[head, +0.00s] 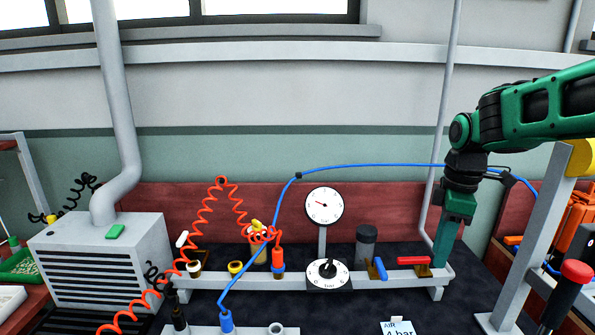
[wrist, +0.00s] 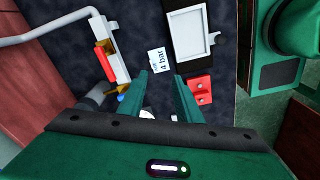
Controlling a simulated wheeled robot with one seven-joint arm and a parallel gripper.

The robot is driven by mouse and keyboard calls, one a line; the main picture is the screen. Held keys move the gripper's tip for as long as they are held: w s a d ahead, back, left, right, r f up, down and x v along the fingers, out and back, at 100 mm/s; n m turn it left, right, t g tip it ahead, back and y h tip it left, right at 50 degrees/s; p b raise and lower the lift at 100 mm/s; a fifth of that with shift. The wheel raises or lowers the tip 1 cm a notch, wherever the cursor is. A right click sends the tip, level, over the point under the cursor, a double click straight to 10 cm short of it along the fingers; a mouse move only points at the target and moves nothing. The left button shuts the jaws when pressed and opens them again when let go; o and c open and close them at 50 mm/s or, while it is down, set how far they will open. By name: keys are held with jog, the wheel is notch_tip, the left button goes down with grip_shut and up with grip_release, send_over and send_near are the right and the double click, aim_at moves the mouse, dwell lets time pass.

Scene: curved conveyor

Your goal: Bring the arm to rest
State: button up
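My green arm reaches in from the right in the head view, with its wrist bent down. My gripper (head: 446,262) points downward at the right end of the grey bench rail (head: 300,284), in front of or beside it; I cannot tell if they touch. In the wrist view my gripper (wrist: 161,74) shows two green fingers standing apart with nothing between them. A white "4 bar" card (wrist: 158,60) lies on the dark surface just beyond the fingertips.
The rail carries a red lever (head: 413,261), a blue lever (head: 380,268) and a regulator knob (head: 328,273) beneath a gauge (head: 324,204). A blue hose (head: 380,166) arches behind my wrist. A grey post (head: 530,250) stands at right. A white tray (wrist: 186,37) lies nearby.

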jog(key=s+d+f+m, duration=0.1)
jog(key=s+d+m, duration=0.2)
jog(key=s+m, duration=0.3)
jog(key=s+d+f+m, duration=0.2)
jog(key=s+d+m, duration=0.1)
jog(key=s+m, duration=0.4)
jog(key=s+d+f+m, duration=0.2)
jog(key=s+m, duration=0.4)
jog(key=s, duration=0.6)
jog(key=shift+d+f+m, duration=0.15)
jog(key=shift+d+m, duration=0.25)
jog(key=shift+d, duration=0.4)
